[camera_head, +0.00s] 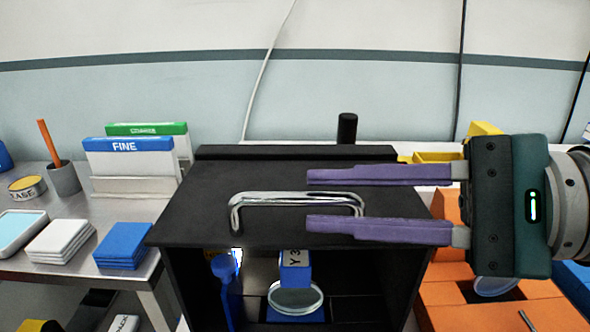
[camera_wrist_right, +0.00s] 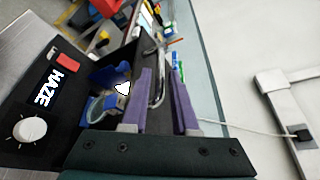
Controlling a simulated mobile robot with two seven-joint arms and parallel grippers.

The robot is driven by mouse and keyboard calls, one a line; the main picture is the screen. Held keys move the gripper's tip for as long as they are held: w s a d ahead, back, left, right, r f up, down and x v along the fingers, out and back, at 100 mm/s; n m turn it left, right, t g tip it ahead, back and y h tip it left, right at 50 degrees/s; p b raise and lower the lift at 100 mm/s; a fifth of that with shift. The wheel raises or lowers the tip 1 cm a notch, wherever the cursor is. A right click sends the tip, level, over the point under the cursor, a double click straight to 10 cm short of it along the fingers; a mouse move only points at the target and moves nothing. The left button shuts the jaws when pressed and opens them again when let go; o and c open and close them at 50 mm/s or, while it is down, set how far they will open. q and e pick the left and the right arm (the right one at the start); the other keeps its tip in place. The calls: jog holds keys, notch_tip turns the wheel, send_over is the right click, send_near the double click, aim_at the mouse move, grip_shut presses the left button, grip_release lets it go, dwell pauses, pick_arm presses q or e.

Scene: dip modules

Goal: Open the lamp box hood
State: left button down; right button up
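The black lamp box (camera_head: 190,252) stands at the centre of the head view. Its flat black hood (camera_head: 215,180) lies over the top and carries a chrome bar handle (camera_head: 285,197). The front below the hood is open and shows a round glass dish (camera_head: 295,298) and blue parts inside. My right gripper (camera_head: 308,199) comes in from the right, open, its two purple fingers on either side of the handle's right part. In the right wrist view the handle (camera_wrist_right: 158,78) shows between the fingers, with a gap visible. My left gripper is not in view.
A steel table (camera_head: 60,265) at left holds white tiles (camera_head: 60,240), blue tiles (camera_head: 123,245), a FINE file holder (camera_head: 128,150) and a pen cup (camera_head: 63,178). Orange trays (camera_head: 445,290) stand at right.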

aim_at(313, 199)
jog(key=shift+x, duration=2)
grip_shut()
